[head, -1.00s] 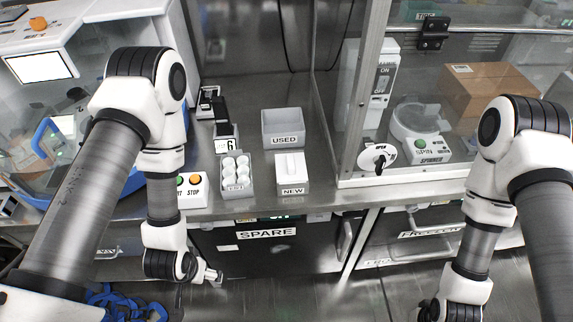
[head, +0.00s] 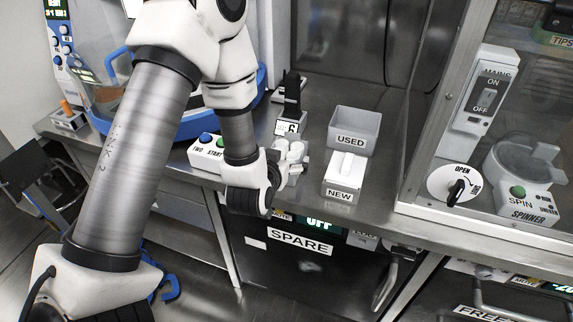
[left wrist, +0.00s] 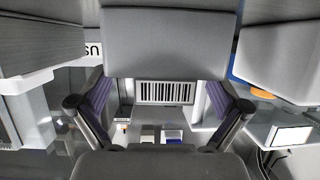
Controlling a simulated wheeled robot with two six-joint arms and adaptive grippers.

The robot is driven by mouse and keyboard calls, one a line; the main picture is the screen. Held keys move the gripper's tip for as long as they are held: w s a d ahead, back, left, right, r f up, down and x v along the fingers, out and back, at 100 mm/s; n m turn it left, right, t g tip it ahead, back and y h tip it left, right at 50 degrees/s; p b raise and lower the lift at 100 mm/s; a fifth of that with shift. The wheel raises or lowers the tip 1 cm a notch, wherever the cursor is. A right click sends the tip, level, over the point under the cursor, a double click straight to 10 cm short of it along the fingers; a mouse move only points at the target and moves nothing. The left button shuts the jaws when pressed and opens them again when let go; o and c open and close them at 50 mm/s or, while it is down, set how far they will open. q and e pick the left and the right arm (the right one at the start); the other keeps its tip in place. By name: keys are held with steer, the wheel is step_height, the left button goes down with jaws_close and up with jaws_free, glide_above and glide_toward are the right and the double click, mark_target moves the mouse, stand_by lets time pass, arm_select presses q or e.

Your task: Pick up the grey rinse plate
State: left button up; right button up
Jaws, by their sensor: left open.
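I cannot make out a grey rinse plate for certain in either view. In the left wrist view the two fingers of the left gripper (left wrist: 160,112) are spread apart. A barcode label (left wrist: 165,93) shows between them, below a wide grey block; I cannot tell what it belongs to. My right gripper is out of view.
Right of my gripper stand a white box marked NEW (head: 344,178) and a grey bin marked USED (head: 354,131). A two-button start box (head: 206,152) is to the left. A glass-fronted enclosure with a spinner (head: 520,190) is at the right. SPARE (head: 300,242) labels a unit below.

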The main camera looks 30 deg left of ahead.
mark_target(285, 155)
arm_select(q)
steer(key=x, duration=0.3)
steer(key=shift+a+f, duration=0.25)
steer(key=shift+d+r, duration=0.1)
steer(key=shift+d, duration=0.05)
steer(key=shift+c, duration=0.7)
steer(key=c, duration=0.8)
